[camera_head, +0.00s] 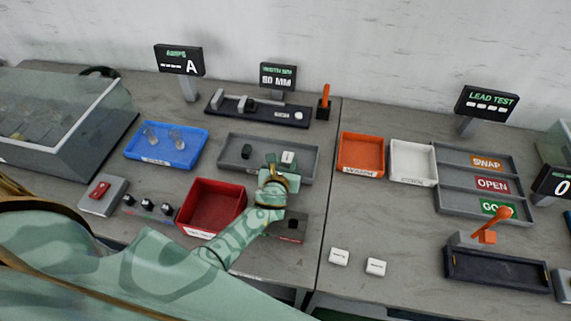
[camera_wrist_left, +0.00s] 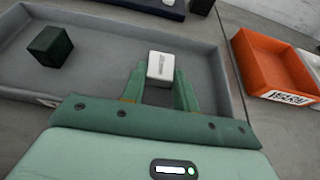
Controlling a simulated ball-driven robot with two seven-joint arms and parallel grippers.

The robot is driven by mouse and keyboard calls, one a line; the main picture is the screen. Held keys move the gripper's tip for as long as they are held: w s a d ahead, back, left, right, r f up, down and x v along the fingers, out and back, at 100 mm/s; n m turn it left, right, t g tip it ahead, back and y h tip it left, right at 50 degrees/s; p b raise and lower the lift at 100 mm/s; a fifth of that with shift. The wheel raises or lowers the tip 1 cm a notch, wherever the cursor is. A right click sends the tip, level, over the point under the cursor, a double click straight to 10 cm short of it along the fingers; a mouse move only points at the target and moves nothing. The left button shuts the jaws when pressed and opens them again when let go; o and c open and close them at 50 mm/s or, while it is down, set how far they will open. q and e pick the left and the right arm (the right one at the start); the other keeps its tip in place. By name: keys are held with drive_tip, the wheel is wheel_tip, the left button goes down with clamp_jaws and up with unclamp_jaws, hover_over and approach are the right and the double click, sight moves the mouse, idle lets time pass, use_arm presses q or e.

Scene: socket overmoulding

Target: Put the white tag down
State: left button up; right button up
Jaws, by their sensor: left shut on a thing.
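The white tag (camera_wrist_left: 161,66) is a small white block with dark marking on its top. It sits between the fingertips of my left gripper (camera_wrist_left: 159,82), which is shut on it, over the grey tray (camera_wrist_left: 100,95). In the head view the tag (camera_head: 288,157) shows just beyond my left gripper (camera_head: 279,170), at the right part of the grey tray (camera_head: 310,150). I cannot tell whether the tag touches the tray floor. A dark block (camera_wrist_left: 50,46) lies in the same tray, to the left. My right gripper is not in view.
An orange bin (camera_head: 360,150) and a white bin (camera_head: 412,160) stand right of the grey tray. A red bin (camera_head: 211,207) is in front and a blue tray (camera_head: 167,145) to the left. Two white tags (camera_head: 339,256) (camera_head: 376,266) lie on the right table.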

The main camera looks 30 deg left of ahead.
sight(285, 163)
use_arm(q)
drive_tip(key=shift+s+f+b, duration=0.15)
drive_tip(key=shift+f+b, duration=0.2)
drive_tip(key=shift+f, duration=0.2)
drive_tip(key=shift+s+f, duration=0.1)
drive_tip(key=shift+s, duration=0.05)
drive_tip(key=o, duration=0.9)
drive_tip(key=shift+d+f, duration=0.1)
drive_tip(key=shift+o, duration=0.2)
drive_tip(key=shift+r, duration=0.25)
drive_tip(key=shift+r+p, duration=0.5)
drive_tip(key=shift+p, duration=0.15)
drive_tip(key=p+v, duration=0.1)
drive_tip(key=v, duration=0.2)
drive_tip(key=shift+s+r+p, duration=0.15)
drive_tip(key=shift+p, duration=0.2)
drive_tip(key=p+v, duration=0.2)
drive_tip(key=v, duration=0.6)
drive_tip(key=shift+r, duration=0.1)
